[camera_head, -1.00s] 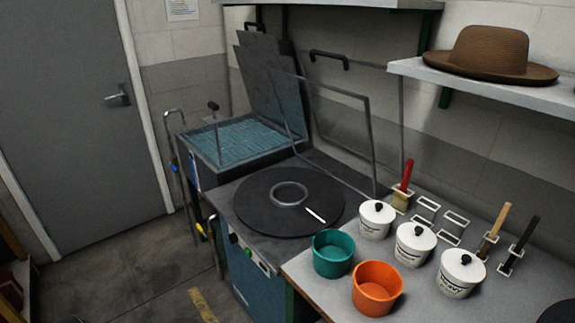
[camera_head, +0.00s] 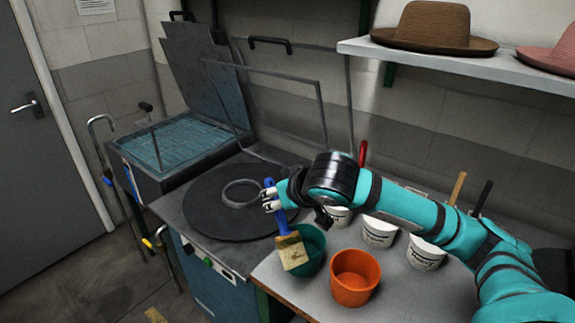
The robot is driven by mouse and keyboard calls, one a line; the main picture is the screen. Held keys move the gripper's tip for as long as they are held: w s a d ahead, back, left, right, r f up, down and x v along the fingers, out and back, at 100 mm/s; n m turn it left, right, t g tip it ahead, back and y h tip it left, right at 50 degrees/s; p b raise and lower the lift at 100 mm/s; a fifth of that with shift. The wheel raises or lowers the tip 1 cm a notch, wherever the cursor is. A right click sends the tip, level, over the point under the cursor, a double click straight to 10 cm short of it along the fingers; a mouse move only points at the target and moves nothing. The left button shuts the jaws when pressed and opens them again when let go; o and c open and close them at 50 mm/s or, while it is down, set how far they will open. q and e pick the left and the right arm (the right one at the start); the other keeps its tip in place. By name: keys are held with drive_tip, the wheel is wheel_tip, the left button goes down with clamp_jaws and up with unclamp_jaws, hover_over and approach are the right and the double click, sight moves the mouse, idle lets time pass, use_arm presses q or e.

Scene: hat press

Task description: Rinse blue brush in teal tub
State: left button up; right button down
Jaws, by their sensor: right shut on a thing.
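My right gripper (camera_head: 270,196) reaches in from the right and is shut on the handle of the blue brush (camera_head: 280,222). The brush points down, slightly tilted, with its pale tan bristles (camera_head: 292,254) lowest. The teal tub (camera_head: 315,262) stands on the bench's left end. The bristles overlap the tub's left side in the picture and hide part of its rim. They appear outside or above the tub, not inside it; I cannot tell whether they touch. My left gripper is not in view.
An orange tub (camera_head: 356,280) stands right beside the teal one. Several white pots (camera_head: 379,232) and upright brushes stand behind, partly hidden by my right arm. A round dark plate (camera_head: 215,215) lies on the press at left. Hats (camera_head: 434,28) sit on a shelf above.

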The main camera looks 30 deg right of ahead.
drive_tip(key=w+d+r+t, duration=0.3)
drive_tip(key=d+r, duration=0.2)
drive_tip(key=d, duration=0.2)
use_arm(q)
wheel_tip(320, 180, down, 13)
drive_tip(key=b, duration=1.2)
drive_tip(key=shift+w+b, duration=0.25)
drive_tip(key=shift+b, duration=0.05)
use_arm(e)
wheel_tip(320, 180, down, 13)
drive_tip(key=shift+m, duration=0.3)
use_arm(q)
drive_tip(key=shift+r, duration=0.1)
use_arm(e)
drive_tip(key=shift+r, duration=0.1)
idle(0.7)
use_arm(q)
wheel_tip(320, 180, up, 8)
drive_tip(key=p, duration=0.8)
use_arm(e)
wheel_tip(320, 180, up, 12)
idle(1.8)
